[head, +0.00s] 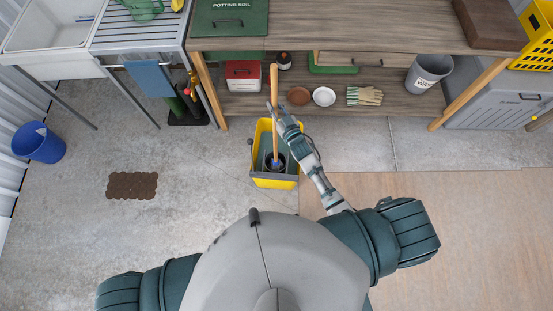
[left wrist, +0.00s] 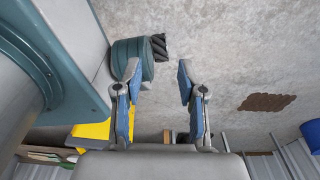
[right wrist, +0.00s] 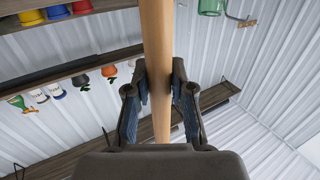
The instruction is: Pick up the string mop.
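The string mop (head: 275,138) stands nearly upright, its long wooden handle rising from a yellow mop bucket (head: 276,182). Its lower end shows a blue collar; the strings are hidden inside the bucket. My right gripper (head: 277,108) is at the upper handle. In the right wrist view, the handle (right wrist: 157,35) passes between the two fingers (right wrist: 159,82), and their tips sit close against both sides, shut on it. My left gripper (left wrist: 159,75) is open and empty in the left wrist view, with concrete floor beyond its fingertips.
A wooden workbench (head: 350,30) with a lower shelf stands behind the bucket. Floor left of the yellow bucket is mostly clear.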

